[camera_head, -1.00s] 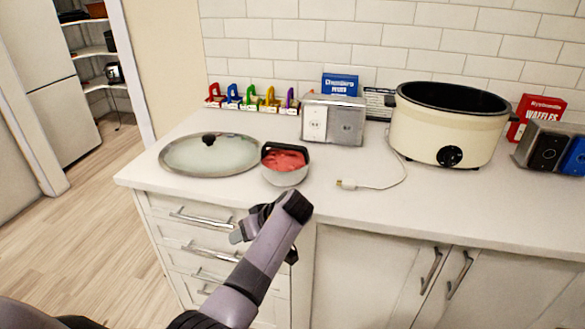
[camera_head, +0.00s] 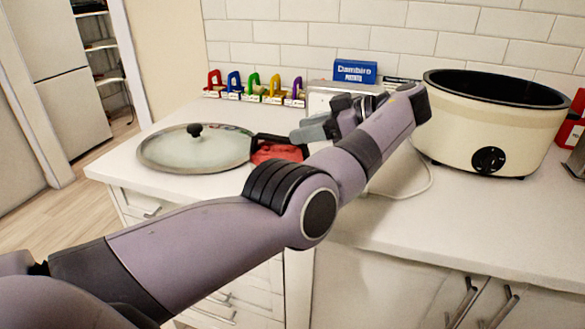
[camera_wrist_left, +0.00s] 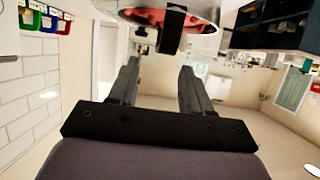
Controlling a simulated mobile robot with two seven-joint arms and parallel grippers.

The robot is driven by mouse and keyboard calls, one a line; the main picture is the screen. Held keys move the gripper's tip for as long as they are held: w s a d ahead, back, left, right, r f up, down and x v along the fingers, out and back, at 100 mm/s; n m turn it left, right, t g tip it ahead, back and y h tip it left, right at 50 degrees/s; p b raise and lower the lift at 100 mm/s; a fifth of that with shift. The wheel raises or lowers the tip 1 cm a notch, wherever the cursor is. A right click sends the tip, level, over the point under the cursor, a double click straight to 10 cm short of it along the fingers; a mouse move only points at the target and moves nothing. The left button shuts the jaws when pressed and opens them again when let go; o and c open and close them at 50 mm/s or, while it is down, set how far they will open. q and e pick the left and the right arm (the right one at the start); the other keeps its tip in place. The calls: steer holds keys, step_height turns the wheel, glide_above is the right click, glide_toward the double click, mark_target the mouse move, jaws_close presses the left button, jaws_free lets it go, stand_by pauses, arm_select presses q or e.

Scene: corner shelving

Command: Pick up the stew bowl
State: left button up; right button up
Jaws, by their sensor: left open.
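The stew bowl (camera_head: 277,153) holds red food and has a dark part along its far rim. It sits on the white counter in the head view, right of the glass lid, and my left arm hides its near side. In the left wrist view the bowl (camera_wrist_left: 195,20) is at the top, with a dark handle-like piece (camera_wrist_left: 171,32) in front of the red food. My left gripper (camera_head: 318,127) is beside the bowl's right side in the head view. Its two fingers (camera_wrist_left: 160,70) are apart with nothing between them, pointing towards the bowl. My right gripper is not in view.
A glass lid (camera_head: 195,148) lies left of the bowl. A cream slow cooker (camera_head: 485,135) stands at the right, with a white cable (camera_head: 425,183) near it. Colored clips (camera_head: 252,87) and a blue box (camera_head: 355,71) stand by the wall. The front right counter is clear.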

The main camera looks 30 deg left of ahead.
mark_target(282, 139)
arm_select(q)
steer(key=shift+w+f, duration=0.1)
steer(key=shift+w, duration=0.15)
steer(key=shift+s+a+f+p, duration=0.25)
steer(key=shift+s+a+p, duration=0.1)
steer(key=shift+a, duration=0.3)
steer(key=shift+a+f, duration=0.2)
steer(key=shift+a, duration=0.1)
steer(key=x, duration=0.1)
steer(key=p+x, duration=0.2)
steer(key=x, duration=0.1)
steer(key=shift+s+f, duration=0.2)
steer(key=shift+s, duration=0.05)
steer(key=shift+a+f, duration=0.2)
steer(key=shift+a, duration=0.1)
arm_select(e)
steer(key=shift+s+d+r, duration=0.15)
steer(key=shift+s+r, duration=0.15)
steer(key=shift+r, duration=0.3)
